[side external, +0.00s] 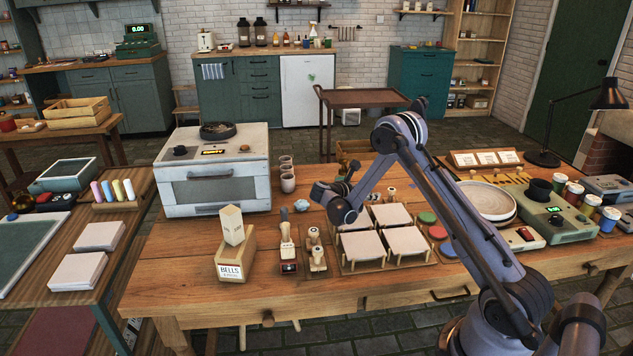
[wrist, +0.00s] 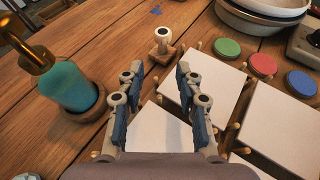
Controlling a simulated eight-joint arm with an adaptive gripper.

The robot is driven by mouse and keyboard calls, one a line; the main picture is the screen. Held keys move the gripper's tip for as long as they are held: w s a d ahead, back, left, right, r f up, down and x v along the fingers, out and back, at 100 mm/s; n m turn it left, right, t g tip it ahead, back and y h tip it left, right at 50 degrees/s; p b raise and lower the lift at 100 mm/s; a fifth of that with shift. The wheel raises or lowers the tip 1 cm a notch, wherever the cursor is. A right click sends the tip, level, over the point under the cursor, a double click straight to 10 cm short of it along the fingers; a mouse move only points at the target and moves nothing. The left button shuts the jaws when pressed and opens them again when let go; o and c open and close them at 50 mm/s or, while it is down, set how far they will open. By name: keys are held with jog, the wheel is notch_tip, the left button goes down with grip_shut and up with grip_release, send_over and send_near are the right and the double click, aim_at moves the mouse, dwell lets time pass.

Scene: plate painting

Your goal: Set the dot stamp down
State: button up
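A small stamp (wrist: 160,48) with a pale, dark-topped knob and a square wooden base stands upright on the wooden table in the wrist view. It is just beyond my fingertips, apart from them; its printing face is hidden. My gripper (wrist: 157,76) is open, with nothing between its blue-padded fingers. In the side external view my gripper is low over the table, behind the white tiles (side external: 363,246).
White tiles on pegs lie close right of my fingers in the wrist view. Green (wrist: 227,48), red (wrist: 263,65) and blue (wrist: 301,83) pads and bowls (wrist: 262,18) are at upper right.

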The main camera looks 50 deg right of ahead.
aim_at(389, 192)
jog(key=shift+s+d+f, duration=0.25)
jog(key=shift+d+f, duration=0.1)
jog(key=shift+d, duration=0.05)
jog(key=x, duration=0.5)
jog(key=shift+d+r+x, duration=0.1)
jog(key=shift+r+x, duration=0.05)
jog(key=shift+x, duration=0.75)
jog(key=shift+d+r+x, duration=0.1)
jog(key=shift+r+x, duration=0.1)
jog(key=shift+x, duration=0.7)
jog(key=shift+r+x, duration=0.15)
jog(key=shift+x, duration=0.75)
jog(key=shift+s, duration=0.15)
grip_shut()
